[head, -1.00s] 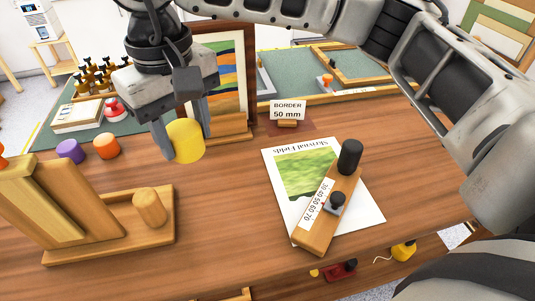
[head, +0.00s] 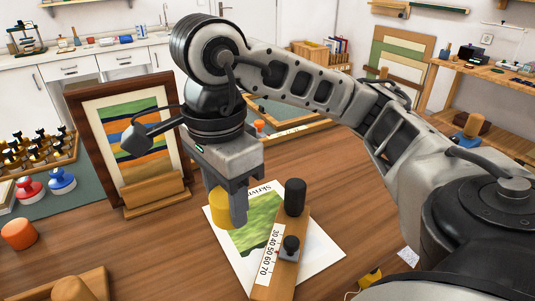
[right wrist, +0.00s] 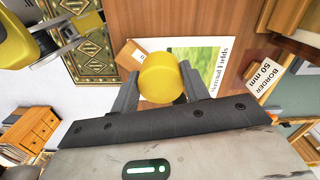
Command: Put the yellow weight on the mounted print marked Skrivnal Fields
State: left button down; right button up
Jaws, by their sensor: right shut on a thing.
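The yellow weight (head: 220,207) is a short cylinder held between the fingers of my right gripper (head: 232,203). It also shows in the right wrist view (right wrist: 160,78), between the two fingertips. The mounted print marked Skrivnal Fields (head: 318,256) is a white sheet with a green field picture, lying on the wooden table. In the head view the weight overlaps the print's upper left part and seems to be above it; I cannot tell the exact gap. The gripper hides part of the title. My left gripper is not in view.
A wooden ruler tool (head: 275,262) with a black knob lies across the print's right side. A framed striped print (head: 130,125) stands at the back left. An orange weight (head: 19,233) is on the left. A BORDER 50 mm sign (right wrist: 263,77) shows in the right wrist view.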

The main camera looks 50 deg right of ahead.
jog(key=shift+d+f+m, duration=0.15)
jog(key=shift+d+m, duration=0.15)
jog(key=shift+d, duration=0.05)
jog(key=w+d+f+b, duration=0.1)
jog(key=w+d+f, duration=0.1)
jog(key=d, duration=0.1)
jog(key=w+d+f+b, duration=0.1)
jog(key=w+d+f, duration=0.1)
jog(key=d+f, duration=0.1)
jog(key=w+d+f+b, duration=0.1)
jog(key=w+d+f, duration=0.1)
jog(key=d+f, duration=0.1)
jog(key=shift+w+d+b, duration=0.3)
jog(key=shift+w+d, duration=0.05)
jog(key=shift+d, duration=0.15)
jog(key=shift+w+d+f, duration=0.25)
jog(key=shift+d+f, duration=0.05)
jog(key=shift+f, duration=0.05)
jog(key=shift+w+d+f, duration=0.1)
jog(key=shift+d+f, duration=0.1)
jog(key=shift+f, duration=0.05)
notch_tip(320, 180, down, 3)
jog(key=shift+w+d+f, duration=0.1)
jog(key=shift+d, duration=0.05)
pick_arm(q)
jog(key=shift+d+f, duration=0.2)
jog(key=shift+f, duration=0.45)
pick_arm(e)
jog(key=shift+f, duration=0.15)
